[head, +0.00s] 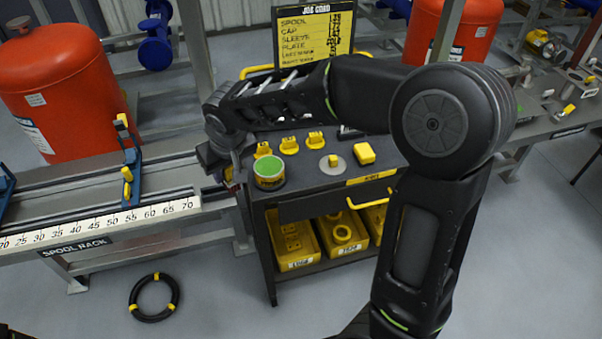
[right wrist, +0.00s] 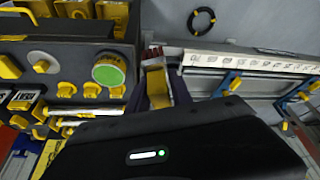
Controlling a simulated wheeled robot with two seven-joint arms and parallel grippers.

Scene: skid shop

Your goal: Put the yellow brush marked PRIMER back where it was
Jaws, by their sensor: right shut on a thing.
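My right gripper (head: 222,168) is shut on the yellow brush (right wrist: 157,84). It hangs at the left edge of the dark cart (head: 330,193), near the end of the spool rack. In the right wrist view the brush sits between the two fingers, with its reddish-brown end pointing away from the gripper. Its PRIMER marking cannot be read here. In the head view the gripper and arm hide most of the brush. A tin with a green top (head: 269,170) stands on the cart's left front corner, just right of the gripper. My left gripper is not in view.
Several yellow parts (head: 289,145) and a round plate (head: 332,164) are on the cart top. Yellow bins (head: 293,243) sit on the shelf below. The spool rack (head: 110,222) with blue brackets is to the left. A black coil (head: 154,297) lies on the floor.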

